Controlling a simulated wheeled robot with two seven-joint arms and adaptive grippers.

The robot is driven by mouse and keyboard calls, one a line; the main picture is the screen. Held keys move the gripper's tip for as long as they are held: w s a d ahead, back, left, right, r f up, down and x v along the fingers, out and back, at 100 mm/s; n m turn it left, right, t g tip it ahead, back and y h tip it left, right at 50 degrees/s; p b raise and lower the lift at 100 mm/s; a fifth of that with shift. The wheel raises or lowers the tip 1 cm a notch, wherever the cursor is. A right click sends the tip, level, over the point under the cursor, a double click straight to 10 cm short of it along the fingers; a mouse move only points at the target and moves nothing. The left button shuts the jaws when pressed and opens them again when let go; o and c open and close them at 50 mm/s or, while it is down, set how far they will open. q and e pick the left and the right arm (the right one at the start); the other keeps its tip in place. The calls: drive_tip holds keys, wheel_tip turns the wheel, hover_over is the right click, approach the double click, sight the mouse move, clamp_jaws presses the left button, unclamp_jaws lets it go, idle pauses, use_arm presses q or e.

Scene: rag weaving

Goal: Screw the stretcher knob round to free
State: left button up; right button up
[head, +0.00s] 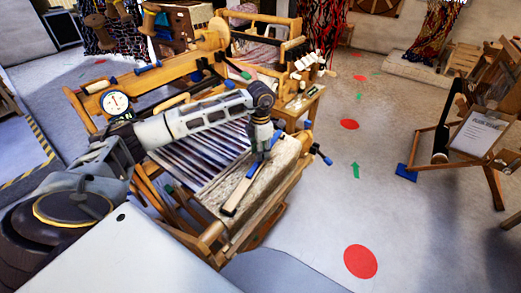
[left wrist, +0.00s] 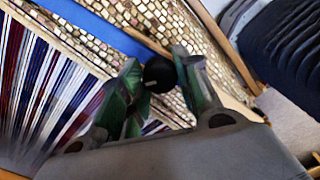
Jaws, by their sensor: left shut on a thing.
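My left gripper (head: 263,154) points down over the loom's woven cloth (head: 208,196). In the left wrist view, my left gripper's green-padded fingers (left wrist: 158,88) stand on both sides of a round black knob (left wrist: 158,73), shut on it. The knob is hidden by the gripper in the head view. The stretcher (head: 237,195), a pale wooden bar with a blue part, lies across the cloth below the gripper. A blue strip (left wrist: 105,30) runs up to the knob in the left wrist view. I cannot tell how far the knob is turned. My right gripper is not in view.
Striped warp threads (head: 200,150) lie left of the cloth. The loom's wooden frame (head: 285,195) borders it, with a blue-ended handle (head: 322,155) sticking out. A round dial (head: 115,103) stands behind my left arm.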

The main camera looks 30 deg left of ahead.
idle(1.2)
use_arm(q)
drive_tip(key=o, duration=1)
drive_tip(key=shift+r, duration=6)
